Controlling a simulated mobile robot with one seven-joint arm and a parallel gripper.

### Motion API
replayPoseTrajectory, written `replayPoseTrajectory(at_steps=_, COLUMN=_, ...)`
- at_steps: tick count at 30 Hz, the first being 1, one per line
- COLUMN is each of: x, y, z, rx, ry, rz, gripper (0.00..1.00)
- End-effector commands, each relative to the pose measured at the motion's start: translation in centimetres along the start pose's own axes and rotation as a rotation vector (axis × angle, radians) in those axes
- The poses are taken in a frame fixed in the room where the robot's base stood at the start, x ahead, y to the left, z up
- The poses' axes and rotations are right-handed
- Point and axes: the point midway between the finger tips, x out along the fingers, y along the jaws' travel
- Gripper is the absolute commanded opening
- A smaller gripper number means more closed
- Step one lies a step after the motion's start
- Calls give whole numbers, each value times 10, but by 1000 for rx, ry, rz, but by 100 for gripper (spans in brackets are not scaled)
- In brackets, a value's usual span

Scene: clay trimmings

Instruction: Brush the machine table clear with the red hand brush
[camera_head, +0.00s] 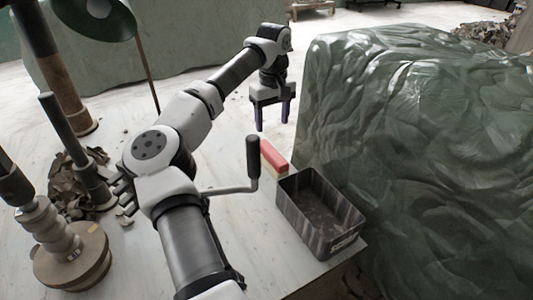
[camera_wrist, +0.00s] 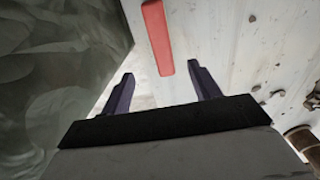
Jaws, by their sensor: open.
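The red hand brush (camera_head: 273,155) lies on the pale machine table (camera_head: 225,150), against the back left of a dark metal bin. A pale strip shows along its lower edge. My gripper (camera_head: 272,124) is open and empty, fingers down, above the table and beyond the brush in the head view. In the wrist view the red brush (camera_wrist: 157,35) shows ahead of my open gripper (camera_wrist: 161,72), its near end in line with the gap between the fingers. They look apart. Clay trimmings (camera_head: 68,185) are heaped at the table's left, with small crumbs (camera_wrist: 276,92) scattered about.
The dark bin (camera_head: 343,226) stands at the table's right edge, with a crank handle (camera_head: 253,165) rising close to its left. A large green draped sheet (camera_head: 420,130) fills the right. A round-based post (camera_head: 65,255) and lamp (camera_head: 98,15) stand at left.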

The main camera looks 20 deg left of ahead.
Motion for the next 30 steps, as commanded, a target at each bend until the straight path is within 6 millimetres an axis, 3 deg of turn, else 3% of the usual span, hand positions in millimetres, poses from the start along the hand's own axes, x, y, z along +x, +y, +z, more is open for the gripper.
replayPoseTrajectory(at_steps=12, x=70, y=-1, z=1, rx=-1, ry=-3, rz=-2, gripper=62)
replayPoseTrajectory(at_steps=20, x=90, y=-1, z=2, rx=0, ry=-3, rz=-1, gripper=62)
replayPoseTrajectory(at_steps=30, x=133, y=-2, z=5, rx=0, ry=-1, rz=0, gripper=62)
